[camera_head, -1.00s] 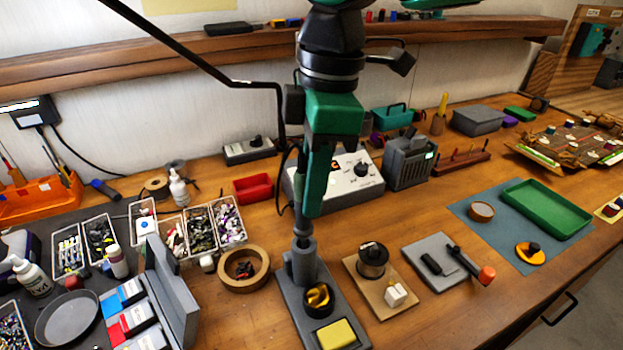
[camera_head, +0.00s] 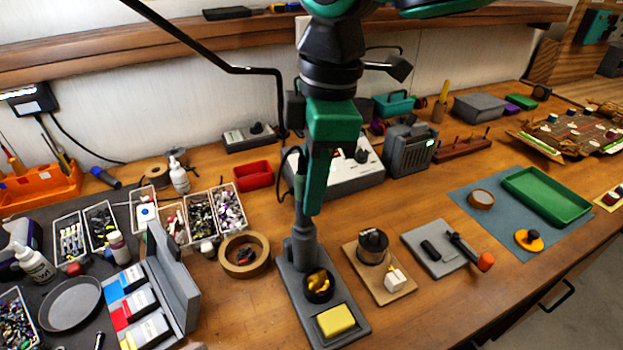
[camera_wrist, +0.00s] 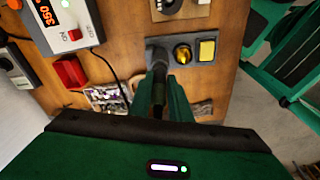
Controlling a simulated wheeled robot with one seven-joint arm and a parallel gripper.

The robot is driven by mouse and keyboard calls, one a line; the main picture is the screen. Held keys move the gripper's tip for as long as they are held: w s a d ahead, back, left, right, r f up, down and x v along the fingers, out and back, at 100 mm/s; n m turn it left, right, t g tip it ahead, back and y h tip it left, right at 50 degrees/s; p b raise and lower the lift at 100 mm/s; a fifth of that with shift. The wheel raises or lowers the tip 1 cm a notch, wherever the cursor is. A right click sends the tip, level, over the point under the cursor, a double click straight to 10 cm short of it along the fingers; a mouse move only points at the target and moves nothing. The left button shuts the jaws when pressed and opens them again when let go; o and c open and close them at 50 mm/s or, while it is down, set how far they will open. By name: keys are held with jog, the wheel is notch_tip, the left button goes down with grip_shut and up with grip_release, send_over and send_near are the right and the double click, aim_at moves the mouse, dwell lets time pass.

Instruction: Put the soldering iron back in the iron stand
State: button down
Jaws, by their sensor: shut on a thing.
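The iron stand (camera_head: 296,283) is a grey base with an upright holder tube, a round cup of brass wool and a yellow sponge. It stands at the front middle of the bench and also shows in the wrist view (camera_wrist: 183,50). My gripper (camera_head: 313,205) is above the holder, its green fingers pointing down. It is shut on the soldering iron (camera_wrist: 158,88), whose dark handle shows between the fingers in the wrist view (camera_wrist: 166,105). The iron is roughly upright, its lower end in or at the mouth of the holder; the tip is hidden.
The soldering station (camera_head: 350,172) stands behind, with a dark cable looping near my gripper. A tape roll (camera_head: 244,256) is left of the stand. A solder spool (camera_head: 373,246) on a wooden board is close on the right. Parts trays (camera_head: 200,218) lie farther left.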

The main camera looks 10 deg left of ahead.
jog(key=shift+f, duration=0.1)
jog(key=c, duration=1.2)
grip_release()
jog(key=shift+o, duration=0.2)
notch_tip(320, 180, up, 9)
jog(key=shift+w+d, duration=0.15)
jog(key=shift+d, duration=0.3)
dwell(0.8)
jog(key=w+d+f+m, duration=0.25)
jog(key=d+m, duration=0.25)
jog(key=d, duration=0.3)
jog(key=w+d+f+m, duration=0.2)
jog(key=d+f+m, duration=0.2)
jog(key=d, duration=0.4)
jog(key=w+d+f+m, duration=0.25)
jog(key=d+m, duration=0.25)
jog(key=d, duration=0.3)
jog(key=s+d+f+m, duration=0.6)
jog(key=s+d, duration=0.1)
jog(key=d, duration=0.3)
jog(key=s+d+f+m+h, duration=0.1)
jog(key=s+d+f+m, duration=0.5)
jog(key=d, duration=0.5)
jog(key=shift+s+m, duration=0.75)
jog(key=shift+m, duration=0.05)
